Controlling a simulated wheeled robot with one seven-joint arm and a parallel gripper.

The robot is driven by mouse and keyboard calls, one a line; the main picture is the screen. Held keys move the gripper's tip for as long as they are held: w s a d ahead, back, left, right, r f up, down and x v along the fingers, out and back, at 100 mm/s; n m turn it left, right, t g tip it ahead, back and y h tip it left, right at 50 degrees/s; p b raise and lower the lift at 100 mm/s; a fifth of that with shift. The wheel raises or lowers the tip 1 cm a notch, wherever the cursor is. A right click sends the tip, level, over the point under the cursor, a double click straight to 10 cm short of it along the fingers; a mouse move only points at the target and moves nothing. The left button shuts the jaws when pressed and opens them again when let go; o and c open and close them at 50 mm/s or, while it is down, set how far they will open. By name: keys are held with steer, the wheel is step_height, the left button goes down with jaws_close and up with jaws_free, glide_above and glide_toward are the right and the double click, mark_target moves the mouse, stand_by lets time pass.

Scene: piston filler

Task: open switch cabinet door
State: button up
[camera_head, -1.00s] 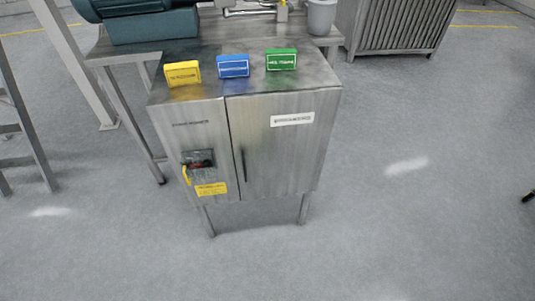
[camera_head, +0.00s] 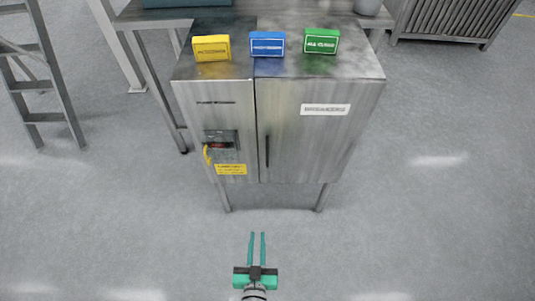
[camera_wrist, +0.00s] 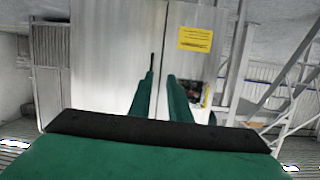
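The switch cabinet (camera_head: 310,150) is a grey metal box on legs. Its right door (camera_head: 318,128) has a white label and a dark vertical handle (camera_head: 267,150) near its left edge; this door looks shut. The left part carries a small dark switch panel (camera_head: 221,141) with a yellow piece. My gripper (camera_head: 257,236) has two teal fingers, apart from each other and empty, pointing at the cabinet from in front and below. In the wrist view, the fingers (camera_wrist: 160,85) reach up before the cabinet front, with the dark handle (camera_wrist: 152,60) just above the left finger.
Yellow (camera_head: 211,48), blue (camera_head: 267,44) and green (camera_head: 321,41) boxes stand on the cabinet top. A ladder (camera_head: 48,90) stands at left. A table (camera_head: 180,20) is behind the cabinet. The floor in front and right is clear.

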steer(key=w+t+h, duration=0.1)
steer(key=w+h, duration=0.1)
steer(key=w, duration=1)
steer(key=m+t+h, duration=0.1)
steer(key=m+t, duration=0.1)
glide_toward(267, 155)
steer(key=w, duration=0.3)
steer(key=w+d, duration=0.1)
steer(key=w, duration=0.6)
steer(key=shift+w+d+r, duration=0.15)
steer(key=shift+d, duration=0.2)
jaws_close()
